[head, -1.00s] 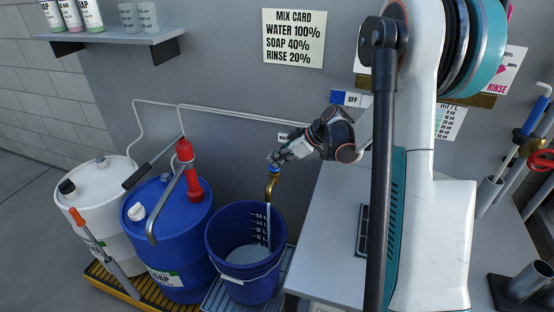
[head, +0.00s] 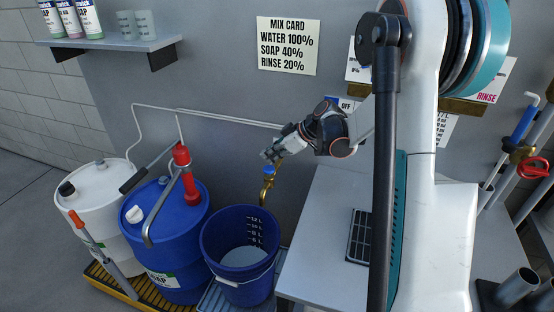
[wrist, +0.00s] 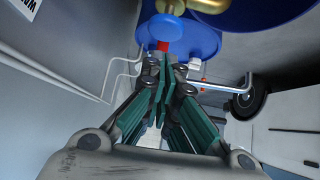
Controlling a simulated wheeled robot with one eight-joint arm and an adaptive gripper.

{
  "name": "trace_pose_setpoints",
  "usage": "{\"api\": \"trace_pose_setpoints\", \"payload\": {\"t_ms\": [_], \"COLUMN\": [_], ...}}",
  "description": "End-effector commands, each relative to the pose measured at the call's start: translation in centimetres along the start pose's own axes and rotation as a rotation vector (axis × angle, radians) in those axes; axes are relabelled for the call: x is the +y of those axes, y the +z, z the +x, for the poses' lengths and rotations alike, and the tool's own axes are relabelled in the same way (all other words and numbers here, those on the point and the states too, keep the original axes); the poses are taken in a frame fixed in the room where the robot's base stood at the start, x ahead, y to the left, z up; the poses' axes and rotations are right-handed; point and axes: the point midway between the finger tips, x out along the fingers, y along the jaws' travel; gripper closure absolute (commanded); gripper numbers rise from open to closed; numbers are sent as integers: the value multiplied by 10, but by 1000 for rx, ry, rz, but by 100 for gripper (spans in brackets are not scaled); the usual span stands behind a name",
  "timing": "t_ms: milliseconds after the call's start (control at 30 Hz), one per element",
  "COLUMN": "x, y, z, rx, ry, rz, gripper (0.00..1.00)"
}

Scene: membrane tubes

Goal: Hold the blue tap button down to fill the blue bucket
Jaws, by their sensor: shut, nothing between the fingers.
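The blue bucket (head: 247,294) stands on a grate below the tap, with pale water (head: 243,257) in its lower part and level marks on its inner wall. The brass tap (head: 267,186) has a blue button (head: 269,170) on top. No stream shows below the tap. My gripper (head: 269,156) is shut and empty, just above the button with a small gap. In the wrist view the closed fingertips (wrist: 166,66) point toward the round blue button (wrist: 165,28), apart from it.
A blue soap drum (head: 178,250) with a red pump (head: 187,172) stands left of the bucket, and a white drum (head: 97,200) is further left. A grey bench (head: 320,240) is at the right. A mix card (head: 286,46) hangs on the wall.

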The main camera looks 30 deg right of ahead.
Motion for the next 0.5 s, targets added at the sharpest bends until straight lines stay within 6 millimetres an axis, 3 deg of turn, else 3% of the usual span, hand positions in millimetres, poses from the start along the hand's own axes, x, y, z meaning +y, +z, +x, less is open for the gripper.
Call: {"api": "trace_pose_setpoints", "payload": {"t_ms": [33, 200, 500], "x": [0, 0, 0], "y": [-4, -2, -1], "z": [-15, -53, -95], "rx": [0, 1, 1], "ry": [2, 1, 0], "rz": [2, 2, 2], "gripper": [100, 100, 100]}}
